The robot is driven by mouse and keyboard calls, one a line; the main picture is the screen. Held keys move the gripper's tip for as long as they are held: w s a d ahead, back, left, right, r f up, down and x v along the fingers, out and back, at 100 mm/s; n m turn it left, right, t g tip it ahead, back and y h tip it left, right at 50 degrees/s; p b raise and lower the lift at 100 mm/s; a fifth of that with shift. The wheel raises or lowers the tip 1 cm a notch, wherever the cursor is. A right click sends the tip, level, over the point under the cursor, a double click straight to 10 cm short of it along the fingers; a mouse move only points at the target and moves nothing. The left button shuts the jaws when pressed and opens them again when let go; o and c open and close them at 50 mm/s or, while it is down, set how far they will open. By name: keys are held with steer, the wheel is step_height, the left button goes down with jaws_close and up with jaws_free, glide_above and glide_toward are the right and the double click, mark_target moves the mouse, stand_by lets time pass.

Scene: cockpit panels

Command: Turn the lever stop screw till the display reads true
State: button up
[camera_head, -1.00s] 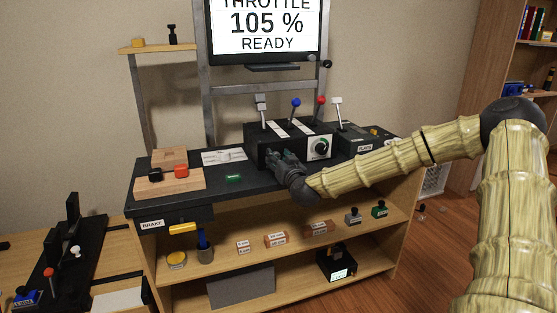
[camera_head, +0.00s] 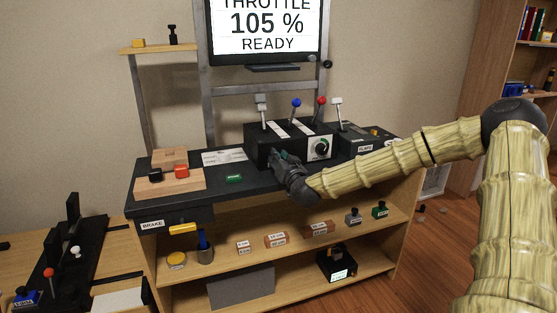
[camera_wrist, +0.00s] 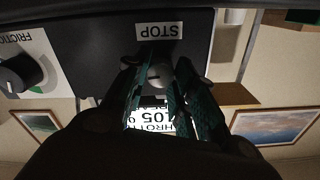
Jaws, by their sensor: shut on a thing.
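The lever stop screw (camera_wrist: 159,74) shows as a pale round slotted head below the STOP label (camera_wrist: 160,30) in the wrist view. My gripper (camera_wrist: 160,84) has its two dark teal fingers on either side of the screw, shut on it. In the head view my gripper (camera_head: 278,158) is at the front face of the black throttle box (camera_head: 262,135) and hides the screw there. The display (camera_head: 266,30) reads THROTTLE 105 % READY. It also shows partly, upside down, between the fingers in the wrist view (camera_wrist: 150,118).
A friction knob (camera_head: 321,147) sits on the same box face, right of my gripper; it shows at left in the wrist view (camera_wrist: 20,73). Wooden blocks (camera_head: 170,180) lie on the desk's left.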

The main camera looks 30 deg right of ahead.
steer(key=m+b, duration=0.1)
steer(key=m, duration=0.4)
steer(key=shift+d+f+m, duration=0.1)
steer(key=shift+f+m, duration=0.05)
steer(key=shift+m, duration=0.15)
steer(key=m+b, duration=0.2)
steer(key=m, duration=0.3)
steer(key=shift+m, duration=0.3)
steer(key=o, duration=1)
steer(key=shift+d, duration=0.15)
steer(key=shift+o, duration=0.2)
steer(key=shift+s, duration=0.1)
steer(key=v, duration=1.2)
